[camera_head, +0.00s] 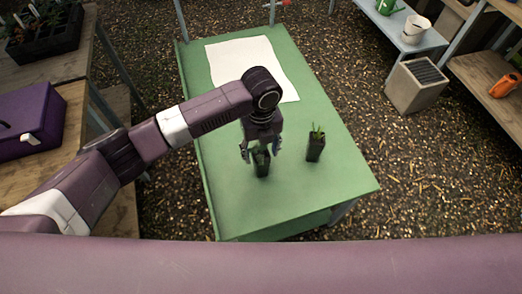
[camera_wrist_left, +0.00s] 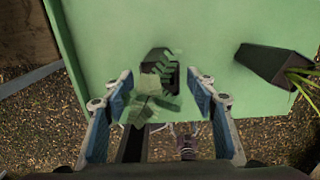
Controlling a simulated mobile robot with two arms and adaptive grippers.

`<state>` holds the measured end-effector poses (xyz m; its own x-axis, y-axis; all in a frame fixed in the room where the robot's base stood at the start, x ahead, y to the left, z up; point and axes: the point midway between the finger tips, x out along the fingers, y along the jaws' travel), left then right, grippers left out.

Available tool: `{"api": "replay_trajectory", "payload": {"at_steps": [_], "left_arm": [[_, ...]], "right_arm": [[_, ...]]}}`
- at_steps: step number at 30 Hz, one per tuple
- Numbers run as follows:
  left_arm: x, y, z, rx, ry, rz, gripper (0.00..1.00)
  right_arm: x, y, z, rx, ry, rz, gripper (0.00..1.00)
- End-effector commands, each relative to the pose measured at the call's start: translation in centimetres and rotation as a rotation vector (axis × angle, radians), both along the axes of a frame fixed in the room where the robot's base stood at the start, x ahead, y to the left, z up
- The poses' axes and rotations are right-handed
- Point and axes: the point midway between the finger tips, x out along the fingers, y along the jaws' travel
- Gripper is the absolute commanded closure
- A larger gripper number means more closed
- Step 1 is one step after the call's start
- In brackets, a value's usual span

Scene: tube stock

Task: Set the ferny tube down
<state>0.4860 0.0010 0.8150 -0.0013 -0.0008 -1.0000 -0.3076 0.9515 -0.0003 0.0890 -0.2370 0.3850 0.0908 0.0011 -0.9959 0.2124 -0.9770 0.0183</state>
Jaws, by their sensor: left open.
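The ferny tube (camera_head: 262,167), a dark pot with green leafy fronds, stands upright on the green table (camera_head: 300,195). My left gripper (camera_head: 261,151) is directly above it, pointing down, with its fingers apart on either side of the plant. In the left wrist view, the ferny tube (camera_wrist_left: 173,77) shows between the open blue-padded fingers (camera_wrist_left: 160,92), with a visible gap on each side. The gripper hides part of the tube in the head view. My right gripper does not show.
A second dark tube with strappy leaves (camera_head: 315,148) stands to the right; it also shows in the left wrist view (camera_wrist_left: 268,64). A white sheet (camera_head: 228,62) lies at the table's far end. The table's front right is clear. A purple case (camera_head: 30,125) sits on the left bench.

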Motion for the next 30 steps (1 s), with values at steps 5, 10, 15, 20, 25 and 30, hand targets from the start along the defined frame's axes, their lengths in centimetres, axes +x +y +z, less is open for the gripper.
{"api": "replay_trajectory", "payload": {"at_steps": [5,10,15,20,25,30], "left_arm": [[0.2,0.0,2.4,-0.003,-0.004,-0.001,0.48],[0.2,-0.1,6.1,-0.003,-0.005,-0.001,0.48],[0.1,0.0,9.5,-0.001,-0.003,0.0,0.48],[0.1,0.0,11.4,-0.002,-0.002,0.0,0.48],[0.0,0.0,12.0,0.0,0.0,0.0,0.48],[0.0,0.0,12.0,0.0,0.0,0.0,0.48]], "right_arm": [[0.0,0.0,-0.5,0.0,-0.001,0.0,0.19],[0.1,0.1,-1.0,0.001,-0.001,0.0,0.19],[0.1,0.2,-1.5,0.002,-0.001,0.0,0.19],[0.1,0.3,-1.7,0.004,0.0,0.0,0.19],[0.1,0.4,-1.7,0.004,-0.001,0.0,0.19],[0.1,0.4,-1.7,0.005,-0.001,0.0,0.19]]}}
